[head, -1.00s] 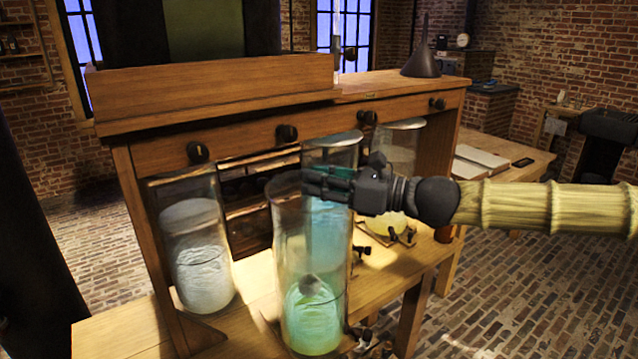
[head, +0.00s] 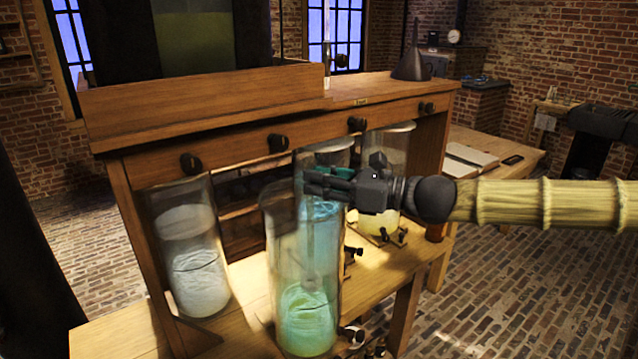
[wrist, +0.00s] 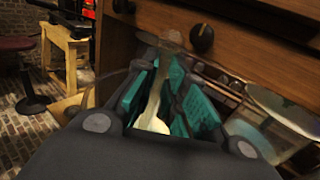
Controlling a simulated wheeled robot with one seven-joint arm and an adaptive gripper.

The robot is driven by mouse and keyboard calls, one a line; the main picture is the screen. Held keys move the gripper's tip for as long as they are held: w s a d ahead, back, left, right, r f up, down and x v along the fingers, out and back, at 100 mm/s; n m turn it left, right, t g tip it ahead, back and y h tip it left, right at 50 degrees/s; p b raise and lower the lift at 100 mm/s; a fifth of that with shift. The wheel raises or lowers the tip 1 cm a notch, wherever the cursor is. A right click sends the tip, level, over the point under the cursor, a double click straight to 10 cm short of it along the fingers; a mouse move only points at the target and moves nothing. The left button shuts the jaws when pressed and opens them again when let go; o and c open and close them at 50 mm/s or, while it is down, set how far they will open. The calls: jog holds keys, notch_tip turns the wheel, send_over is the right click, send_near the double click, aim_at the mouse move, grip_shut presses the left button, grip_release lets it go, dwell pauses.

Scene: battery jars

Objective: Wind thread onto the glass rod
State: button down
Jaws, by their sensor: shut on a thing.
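My gripper (head: 314,184) is over the mouth of the tall front glass jar (head: 276,235), its fingers near the rim. In the wrist view, the teal finger pads (wrist: 158,100) are shut on a pale, clear, slender piece (wrist: 152,108), which looks like the glass rod. In the head view a faint upright rod (head: 311,240) hangs below my fingers inside the jar, with a greyish blob (head: 308,282) near its lower end. Green, stringy-looking contents fill the bottom of the jar. I cannot tell any thread apart on the rod.
Another jar with bluish contents stands behind the front jar. A jar with white contents (head: 196,265) is at left, one with yellow contents at right. The wooden bench's upper shelf (head: 220,110) with dark knobs runs behind my gripper. Small dark fittings (head: 352,253) sit beside the jars.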

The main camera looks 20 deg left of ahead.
notch_tip(320, 180, up, 30)
jog(key=p, duration=1.9)
jog(key=shift+r+p, duration=0.25)
jog(key=shift+p, duration=0.1)
jog(key=shift+s, duration=0.1)
jog(key=s+d+p, duration=0.2)
jog(key=s+d, duration=1.3)
jog(key=d, duration=0.4)
jog(key=shift+s+d, duration=0.2)
jog(key=shift+d, duration=0.2)
jog(key=shift+a+f, duration=0.1)
jog(key=shift+f, duration=0.05)
